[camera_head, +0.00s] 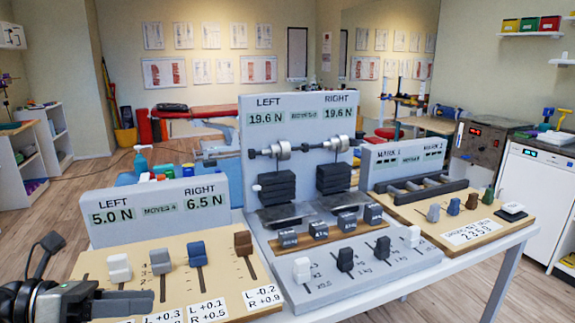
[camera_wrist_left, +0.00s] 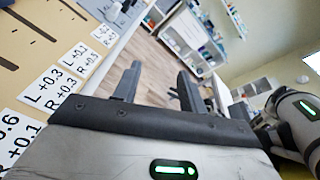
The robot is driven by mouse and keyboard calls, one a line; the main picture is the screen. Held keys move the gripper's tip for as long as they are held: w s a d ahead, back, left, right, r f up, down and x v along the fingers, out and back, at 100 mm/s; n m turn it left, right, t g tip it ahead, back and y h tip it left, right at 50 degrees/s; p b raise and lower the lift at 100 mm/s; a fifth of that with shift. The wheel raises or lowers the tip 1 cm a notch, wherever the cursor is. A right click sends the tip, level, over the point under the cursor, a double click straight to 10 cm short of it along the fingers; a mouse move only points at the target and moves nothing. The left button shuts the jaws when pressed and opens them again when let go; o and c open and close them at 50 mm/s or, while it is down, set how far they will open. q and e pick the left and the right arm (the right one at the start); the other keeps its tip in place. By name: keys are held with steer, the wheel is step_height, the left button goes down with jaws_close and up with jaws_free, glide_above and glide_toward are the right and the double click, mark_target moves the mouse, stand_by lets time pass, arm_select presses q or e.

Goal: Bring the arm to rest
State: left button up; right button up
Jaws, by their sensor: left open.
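My left gripper (camera_head: 138,303) is low at the left of the head view, at the front left edge of the left board (camera_head: 215,268). Its fingers point right, close to the board's front. In the left wrist view the two dark fingers (camera_wrist_left: 158,80) stand apart with nothing between them, and floor shows beyond. The left board carries white (camera_head: 119,267), grey (camera_head: 160,261), blue (camera_head: 197,254) and brown (camera_head: 243,243) slider knobs. Its panel (camera_head: 158,208) reads left 5.0 N, right 6.5 N, moves 4. My right gripper is not seen.
A central weight station (camera_head: 300,110) reads 19.6 N on both sides, with dark weight stacks and knobs. A right board (camera_head: 405,208) with small pegs adjoins it. Number cards (camera_wrist_left: 45,88) line the left board's front edge. Open wooden floor (camera_wrist_left: 152,55) lies beside the table.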

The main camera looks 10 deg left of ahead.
arm_select(q)
steer(key=w+d+f+n+t+y, duration=0.15)
steer(key=f+n+t+y, duration=0.45)
steer(key=n, duration=0.8)
steer(key=w+d+f+n+t+y, duration=0.1)
steer(key=d+f+n+t+y, duration=0.2)
steer(key=f+n, duration=0.75)
steer(key=s+d+f+n+g, duration=0.7)
steer(key=d+f+n, duration=0.3)
steer(key=d+n, duration=0.2)
steer(key=shift+s+f+n+y, duration=0.2)
steer(key=shift+s+n+y, duration=0.2)
steer(key=shift+n, duration=0.45)
steer(key=shift+w, duration=0.1)
